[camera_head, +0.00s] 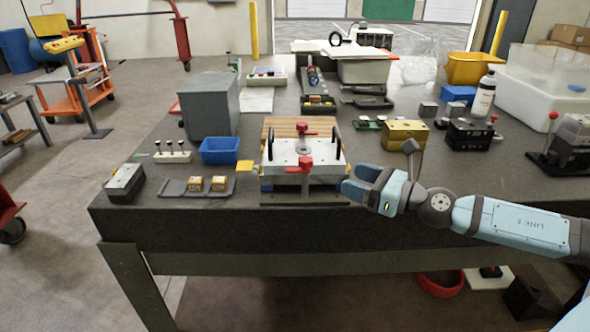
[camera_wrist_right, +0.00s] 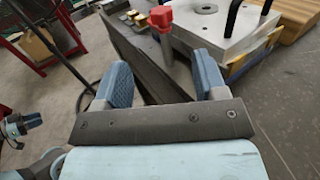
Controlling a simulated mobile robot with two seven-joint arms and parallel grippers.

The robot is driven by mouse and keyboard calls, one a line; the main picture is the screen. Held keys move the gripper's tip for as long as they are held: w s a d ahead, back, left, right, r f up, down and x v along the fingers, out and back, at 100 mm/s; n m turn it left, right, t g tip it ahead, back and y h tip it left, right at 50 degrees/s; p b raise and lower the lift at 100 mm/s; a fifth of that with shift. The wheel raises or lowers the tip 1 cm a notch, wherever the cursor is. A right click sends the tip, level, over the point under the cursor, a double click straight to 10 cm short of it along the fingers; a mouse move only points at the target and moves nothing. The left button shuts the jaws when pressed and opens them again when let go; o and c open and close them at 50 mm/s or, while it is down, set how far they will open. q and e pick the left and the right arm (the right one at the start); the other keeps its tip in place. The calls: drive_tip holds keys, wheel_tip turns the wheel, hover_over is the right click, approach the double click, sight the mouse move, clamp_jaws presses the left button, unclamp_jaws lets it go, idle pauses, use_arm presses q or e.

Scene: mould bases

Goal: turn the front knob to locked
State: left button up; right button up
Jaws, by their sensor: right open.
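The mould base (camera_head: 285,152) is a pale metal plate with two black upright handles, standing near the front edge of the dark table. The front knob (camera_head: 304,165) is red and sits at the plate's front side; a second red knob (camera_head: 306,131) is at its back. My right gripper (camera_head: 354,182) is open and empty, just right of the mould base's front corner, apart from the front knob. In the right wrist view, the front knob (camera_wrist_right: 161,18) stands beyond the gap between my two blue fingers (camera_wrist_right: 160,78).
A blue bin (camera_head: 220,151) and a dark tray with brass blocks (camera_head: 207,184) lie left of the mould base. A gold block (camera_head: 404,134) stands behind my right gripper. The table's front edge (camera_head: 230,222) is close below.

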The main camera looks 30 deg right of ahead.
sight(307, 159)
drive_tip(key=shift+p+x, duration=1.6)
drive_tip(key=shift+x, duration=4.15)
drive_tip(key=shift+w+a, duration=0.15)
drive_tip(key=shift+w, duration=0.4)
use_arm(q)
drive_tip(key=shift+s+r, duration=0.2)
drive_tip(key=shift+r, duration=0.15)
use_arm(e)
drive_tip(key=shift+w, duration=0.1)
use_arm(q)
drive_tip(key=shift+a, duration=0.1)
